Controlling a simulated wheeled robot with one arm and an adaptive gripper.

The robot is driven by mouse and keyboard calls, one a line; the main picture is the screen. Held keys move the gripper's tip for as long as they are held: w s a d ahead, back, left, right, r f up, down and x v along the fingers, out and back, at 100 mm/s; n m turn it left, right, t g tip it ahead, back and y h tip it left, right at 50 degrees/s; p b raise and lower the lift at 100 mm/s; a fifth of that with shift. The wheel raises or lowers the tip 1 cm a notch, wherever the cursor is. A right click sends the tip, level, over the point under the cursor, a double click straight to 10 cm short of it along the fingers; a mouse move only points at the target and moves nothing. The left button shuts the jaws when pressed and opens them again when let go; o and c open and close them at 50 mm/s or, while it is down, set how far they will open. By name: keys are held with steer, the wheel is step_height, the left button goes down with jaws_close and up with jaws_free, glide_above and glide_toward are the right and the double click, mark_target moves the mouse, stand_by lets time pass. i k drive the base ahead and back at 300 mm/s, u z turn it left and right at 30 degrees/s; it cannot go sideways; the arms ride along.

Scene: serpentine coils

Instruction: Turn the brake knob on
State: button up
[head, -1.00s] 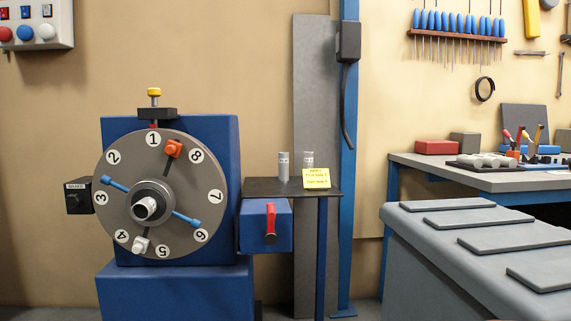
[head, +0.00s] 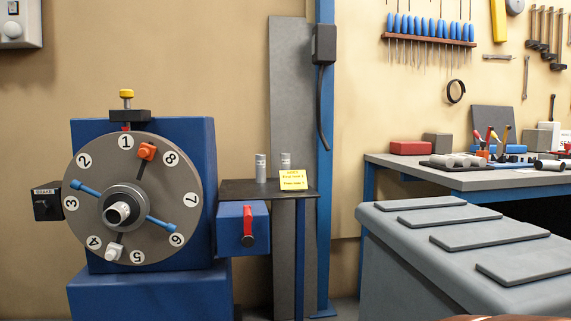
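A small black box labelled "BRAKE" (head: 46,204) is fixed at the left side of the blue machine, beside the numbered grey dial (head: 80,235). A small dark knob shows on its front; its setting is too small to tell. The dial carries numbers 1 to 8, an orange block near 8, a white block between 4 and 5, and blue-tipped rods. A yellow-topped pin (head: 127,94) stands above the dial. My gripper is not in view.
A blue box with a red handle (head: 249,226) sits right of the dial, under a dark shelf (head: 240,190) with two small cylinders and a yellow note (head: 297,180). A grey cabinet (head: 400,260) and a workbench (head: 400,169) fill the right side.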

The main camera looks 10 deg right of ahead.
mark_target(40, 207)
steer(key=u, duration=1.35)
